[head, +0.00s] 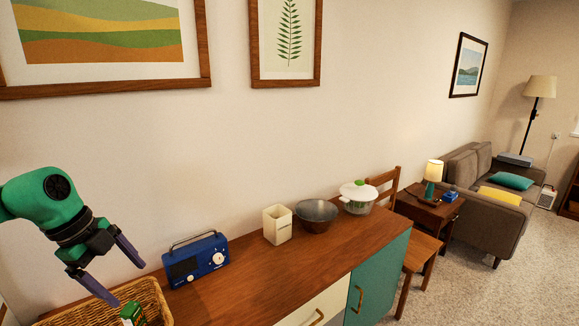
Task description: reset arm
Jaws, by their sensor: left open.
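My left gripper (124,276) comes in from the left on a green arm. Its two dark fingers are spread apart with nothing between them. It hangs above the wicker basket (158,299) at the left end of the wooden hutch top (240,287). A small green box (132,314) shows in the basket, near the lower fingertip and cut off by the frame's bottom edge. I cannot tell whether the fingertip touches it. My right gripper is not in view.
A blue radio (197,260) stands right of the basket. The hutch top's front is clear. A wooden chair (420,245) stands beyond its right end.

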